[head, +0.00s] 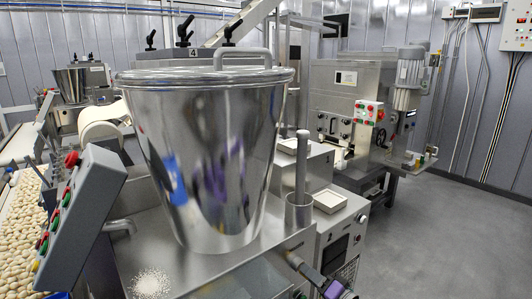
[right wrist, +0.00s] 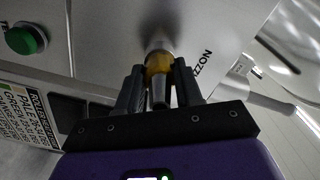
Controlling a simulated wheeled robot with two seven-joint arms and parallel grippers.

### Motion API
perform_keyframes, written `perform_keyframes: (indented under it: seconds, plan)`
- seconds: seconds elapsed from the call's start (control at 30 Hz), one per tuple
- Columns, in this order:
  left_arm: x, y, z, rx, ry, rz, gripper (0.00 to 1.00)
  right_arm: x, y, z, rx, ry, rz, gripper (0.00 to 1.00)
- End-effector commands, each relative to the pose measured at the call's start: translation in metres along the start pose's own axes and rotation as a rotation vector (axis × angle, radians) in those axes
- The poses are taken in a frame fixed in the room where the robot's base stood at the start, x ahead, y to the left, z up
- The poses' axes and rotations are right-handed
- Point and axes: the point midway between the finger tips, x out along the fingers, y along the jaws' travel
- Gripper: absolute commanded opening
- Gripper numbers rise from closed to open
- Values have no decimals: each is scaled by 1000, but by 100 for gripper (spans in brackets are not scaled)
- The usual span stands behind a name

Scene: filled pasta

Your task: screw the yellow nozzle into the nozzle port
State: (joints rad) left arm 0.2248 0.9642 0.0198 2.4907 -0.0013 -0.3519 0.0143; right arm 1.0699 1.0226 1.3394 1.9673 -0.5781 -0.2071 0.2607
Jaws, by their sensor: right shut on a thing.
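The yellow nozzle (right wrist: 158,64) shows between the fingers of my right gripper (right wrist: 160,88) in the right wrist view. The fingers are shut on it from both sides. The nozzle's far end meets the metal nozzle port (right wrist: 158,43) on the machine's face, in line with it; how deep it sits I cannot tell. In the head view, my right gripper (head: 304,268) is low in the picture, against the side of the machine under the big steel hopper. The nozzle is not clear there. My left gripper is not in view.
The lidded steel hopper (head: 205,150) stands on the machine top, with spilled flour (head: 151,283) in front. A grey button panel (head: 75,220) is at left, beside a belt of pasta (head: 22,235). A green button (right wrist: 26,39) is near the port. Open floor (head: 435,235) lies to the right.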

Motion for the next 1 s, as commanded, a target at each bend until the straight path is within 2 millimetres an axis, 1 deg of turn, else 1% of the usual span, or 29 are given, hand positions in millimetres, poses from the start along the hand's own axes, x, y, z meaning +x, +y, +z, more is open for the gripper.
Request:
perform_keyframes:
  seconds: [0.07,0.17,0.3,0.4,0.5,0.6,0.87,0.93,1.0]
  plan:
    - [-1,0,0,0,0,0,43,0,0,0,14,0,0,0]
    - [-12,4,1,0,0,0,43,0,-2,-2,146,0,0,0]
    - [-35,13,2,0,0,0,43,0,-5,-3,517,0,-1,0]
    - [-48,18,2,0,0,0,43,1,-5,-2,769,-1,-1,0]
    - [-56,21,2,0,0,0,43,1,-3,-2,935,-1,0,0]
    - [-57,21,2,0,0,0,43,1,-1,0,1003,-1,0,0]
    - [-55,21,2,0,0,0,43,1,1,0,1007,-1,1,0]
    - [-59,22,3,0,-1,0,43,1,0,0,1048,-1,1,0]
    - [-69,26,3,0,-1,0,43,1,-2,-1,1159,-1,1,0]
